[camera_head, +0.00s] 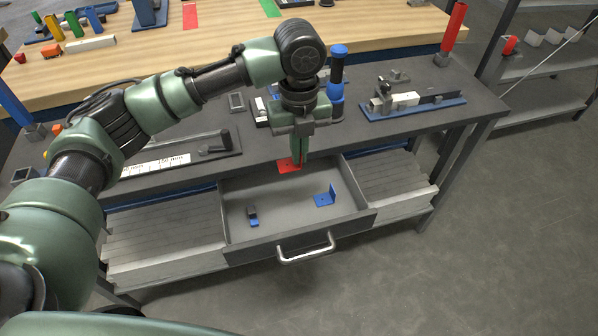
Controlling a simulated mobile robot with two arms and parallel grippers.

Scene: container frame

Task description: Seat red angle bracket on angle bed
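The red angle bracket (286,166) shows as a flat red plate just under my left gripper (299,160), above the back part of the open drawer (235,188). My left gripper points down with its fingers close together, and they appear shut on the bracket's upright part, which they mostly hide. I cannot tell for sure which thing is the angle bed. A blue L-shaped piece (324,198) with an upright flange lies on the drawer floor, to the right and in front of the gripper. My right gripper is not in view.
A small black and blue piece (253,216) lies at the drawer's left. The drawer handle (304,252) faces front. On the dark bench behind stand a blue-handled tool (338,75), a blue-based fixture (412,107) and a ruler fixture (160,165). The drawer's middle floor is clear.

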